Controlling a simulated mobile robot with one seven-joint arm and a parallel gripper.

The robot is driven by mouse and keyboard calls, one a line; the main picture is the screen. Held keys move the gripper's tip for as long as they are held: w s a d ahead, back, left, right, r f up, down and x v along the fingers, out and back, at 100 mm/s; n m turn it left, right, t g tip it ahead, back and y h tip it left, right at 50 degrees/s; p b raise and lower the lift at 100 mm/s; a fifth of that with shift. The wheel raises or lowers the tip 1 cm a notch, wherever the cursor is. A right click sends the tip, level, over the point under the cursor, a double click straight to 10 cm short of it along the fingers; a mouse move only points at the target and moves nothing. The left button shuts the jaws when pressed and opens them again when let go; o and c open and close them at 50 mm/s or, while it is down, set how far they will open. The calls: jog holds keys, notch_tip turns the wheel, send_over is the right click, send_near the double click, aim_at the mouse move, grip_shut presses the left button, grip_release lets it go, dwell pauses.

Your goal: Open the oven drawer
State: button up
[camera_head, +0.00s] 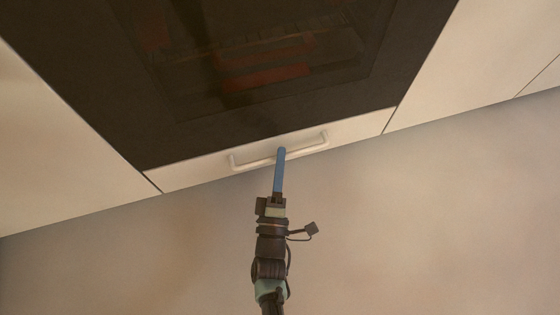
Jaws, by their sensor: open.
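The oven drawer (350,133) is a narrow pale front panel below the dark oven. Its front looks flush with the cabinet panels on both sides. A pale bar handle (308,149) runs along it. My gripper (281,152) has blue fingers that reach up to the middle of the handle and overlap it in the picture. The fingers line up one behind the other from here, so the gap between them is hidden. The jaws are open. I cannot tell whether they touch the handle or stand around it.
The dark glass oven door (250,60) is directly above the drawer. Pale cabinet fronts stand at the left (60,150) and at the right (480,60). The floor (420,220) in front of the drawer is bare apart from my arm.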

grip_shut()
dwell(1.3)
